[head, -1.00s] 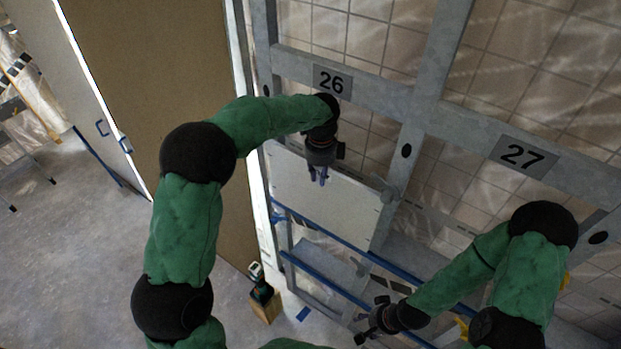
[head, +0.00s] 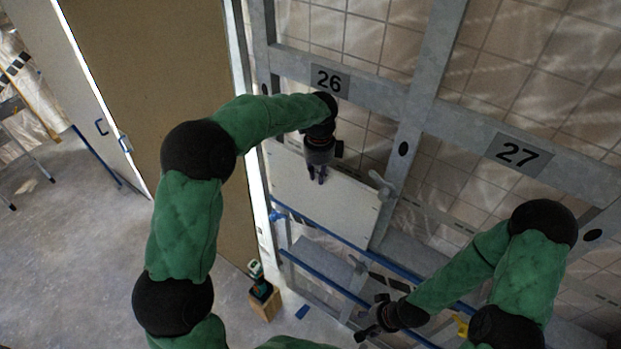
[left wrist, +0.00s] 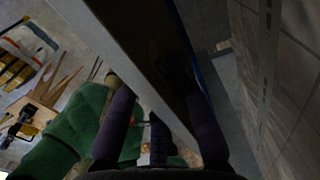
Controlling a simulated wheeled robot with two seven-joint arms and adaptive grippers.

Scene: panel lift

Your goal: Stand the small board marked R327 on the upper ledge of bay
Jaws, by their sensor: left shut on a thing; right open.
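A pale flat board (head: 335,206) stands tilted in the bay labelled 26 (head: 329,80). Its lower edge is at the upper blue-edged ledge (head: 345,240); I cannot tell if it rests on it. No R327 marking is readable. My left gripper (head: 317,178) is shut on the board's top edge. In the left wrist view the board's edge (left wrist: 125,62) runs diagonally between the dark fingers (left wrist: 160,130). My right gripper (head: 366,333) is open and empty, low down near the lower blue-edged ledge (head: 325,282).
A grey post (head: 412,135) with a knob (head: 382,184) stands at the board's right edge. Bay 27 (head: 518,153) is to the right. A tall brown panel (head: 155,80) stands left. A green tool on a wooden block (head: 264,300) is on the floor below.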

